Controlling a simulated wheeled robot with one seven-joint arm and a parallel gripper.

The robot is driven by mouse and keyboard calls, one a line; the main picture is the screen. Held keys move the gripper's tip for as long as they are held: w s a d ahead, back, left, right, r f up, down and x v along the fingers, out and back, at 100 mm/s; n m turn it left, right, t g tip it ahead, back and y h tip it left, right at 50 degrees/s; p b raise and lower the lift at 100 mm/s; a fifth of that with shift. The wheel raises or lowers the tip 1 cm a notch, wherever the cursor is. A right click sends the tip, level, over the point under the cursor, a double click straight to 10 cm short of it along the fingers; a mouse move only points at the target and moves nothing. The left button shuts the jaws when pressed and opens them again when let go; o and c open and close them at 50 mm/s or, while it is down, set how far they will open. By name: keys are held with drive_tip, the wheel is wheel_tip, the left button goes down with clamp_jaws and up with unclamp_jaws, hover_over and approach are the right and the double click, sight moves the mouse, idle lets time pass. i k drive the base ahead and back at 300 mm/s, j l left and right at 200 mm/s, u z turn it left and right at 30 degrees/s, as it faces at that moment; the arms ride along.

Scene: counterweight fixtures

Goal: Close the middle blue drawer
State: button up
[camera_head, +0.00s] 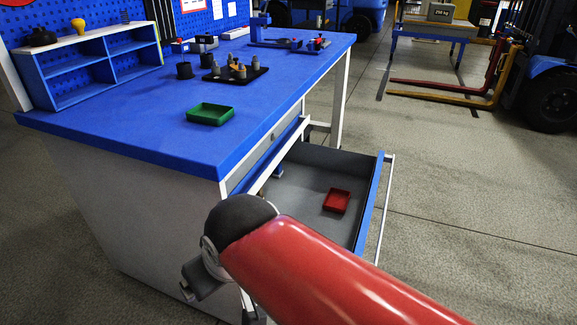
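The blue-fronted drawer (372,205) stands pulled out from the right side of the blue-topped workbench, with a long pale handle bar (386,208) along its front. Its grey inside holds a small red tray (337,200). My red arm reaches in from the lower right and crosses in front of the drawer's near part, hiding it. My gripper (200,282) is partly seen beyond the dark wrist joint, low beside the bench's near corner and left of the drawer front. Its fingertips are not clear, and I cannot tell whether it touches anything.
The blue benchtop (130,115) bears a green tray (210,113), a dark tray of weights (235,73) and a blue shelf unit (95,62). A forklift (545,80) with red and yellow forks stands at the back right. The floor right of the drawer is clear.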

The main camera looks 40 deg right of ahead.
sight(311, 171)
drive_tip(key=k+l+z, duration=0.1)
drive_tip(key=l+z, duration=1)
drive_tip(key=l, duration=0.2)
